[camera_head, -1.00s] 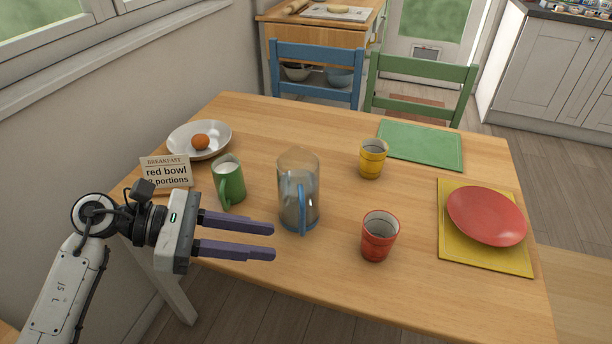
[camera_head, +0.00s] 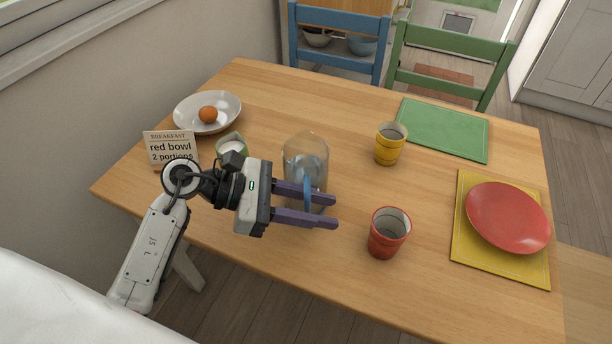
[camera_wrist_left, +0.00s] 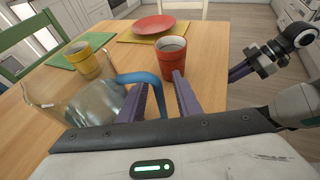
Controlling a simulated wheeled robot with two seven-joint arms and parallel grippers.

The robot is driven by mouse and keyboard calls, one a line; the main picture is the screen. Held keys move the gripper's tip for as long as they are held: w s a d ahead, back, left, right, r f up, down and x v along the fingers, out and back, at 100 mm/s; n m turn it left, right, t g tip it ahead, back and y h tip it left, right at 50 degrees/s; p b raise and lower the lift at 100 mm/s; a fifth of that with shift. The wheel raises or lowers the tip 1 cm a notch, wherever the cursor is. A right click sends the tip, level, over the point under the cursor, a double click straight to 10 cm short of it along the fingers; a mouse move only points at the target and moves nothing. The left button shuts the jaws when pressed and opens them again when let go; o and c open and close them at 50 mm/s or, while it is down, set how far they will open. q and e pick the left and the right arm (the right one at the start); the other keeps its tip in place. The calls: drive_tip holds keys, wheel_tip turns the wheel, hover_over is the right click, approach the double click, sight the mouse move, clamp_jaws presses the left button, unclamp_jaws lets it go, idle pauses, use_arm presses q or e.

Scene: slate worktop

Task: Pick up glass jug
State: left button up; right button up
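The glass jug (camera_head: 305,152) stands upright on the wooden table, clear with a blue handle facing my side. It also shows in the left wrist view (camera_wrist_left: 88,102), at the left. My left gripper (camera_head: 336,211) is open at the near side of the jug, in front of its lower part. In the left wrist view, the blue handle runs between the two parted fingers (camera_wrist_left: 160,80). I cannot tell whether either finger touches it. My right gripper (camera_wrist_left: 243,69) shows only at the right of the left wrist view; its opening is unclear.
A red cup (camera_head: 388,234) stands just right of my left fingertips. A yellow cup (camera_head: 389,146) is behind it. A green mug (camera_head: 231,146), partly hidden by my left wrist, a sign (camera_head: 170,148) and a bowl (camera_head: 228,107) are left. A red plate (camera_head: 507,217) is right.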

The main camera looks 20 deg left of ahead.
use_arm(q)
drive_tip(key=shift+x, duration=0.8)
clamp_jaws()
idle(0.7)
drive_tip(key=shift+r, duration=0.15)
